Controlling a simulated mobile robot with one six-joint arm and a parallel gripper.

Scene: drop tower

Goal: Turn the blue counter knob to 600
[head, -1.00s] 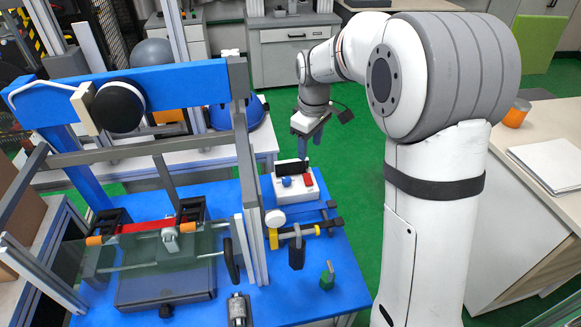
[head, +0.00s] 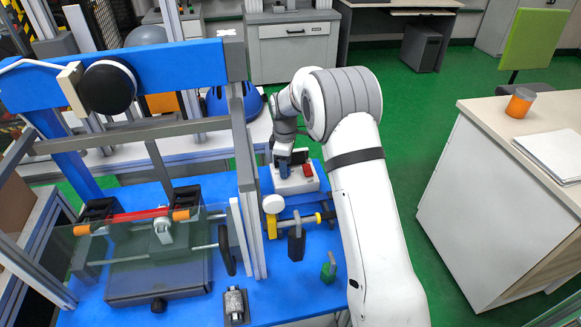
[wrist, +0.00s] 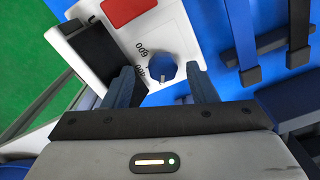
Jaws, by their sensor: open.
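The blue counter knob (wrist: 162,68) sits on the white counter box (wrist: 175,30), with printed numbers beside it, one reading 600. A small pale mark shows on the knob, but I cannot tell exactly which number it points to. My gripper (wrist: 161,75) is open, with one blue finger on each side of the knob; I cannot tell whether they touch it. In the head view my gripper (head: 285,170) is over the counter box (head: 305,184) and hides the knob.
The box carries a red button (wrist: 124,10) and a dark display (wrist: 87,50). Dark bars (wrist: 260,40) stand at the right of the wrist view.

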